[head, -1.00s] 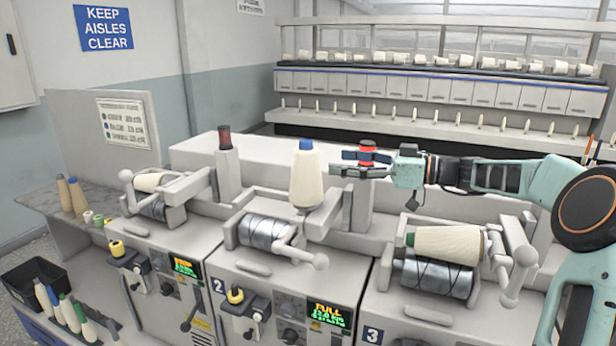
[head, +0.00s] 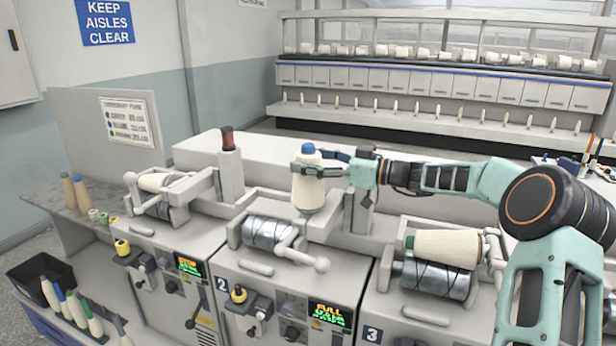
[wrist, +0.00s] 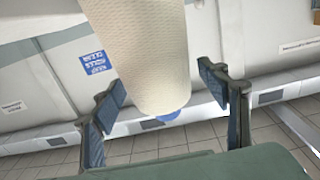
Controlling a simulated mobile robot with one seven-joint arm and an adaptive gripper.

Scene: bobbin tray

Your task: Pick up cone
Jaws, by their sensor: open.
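A cream yarn cone (head: 308,187) with a blue tip stands upright above the middle machine, marked 2. My gripper (head: 308,168) is at the cone's upper part, reaching in from the right. In the wrist view the cone (wrist: 145,55) comes down from the top edge with its blue tip toward the picture's bottom. The open fingers (wrist: 168,108) stand on either side of the cone's tip end, with gaps showing on both sides. The cone's base rests out of the wrist view.
Another cream cone (head: 446,246) lies on machine 3 at right. A black bin (head: 32,275) and several coloured-tip cones sit at lower left. The aisle behind the machines is clear.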

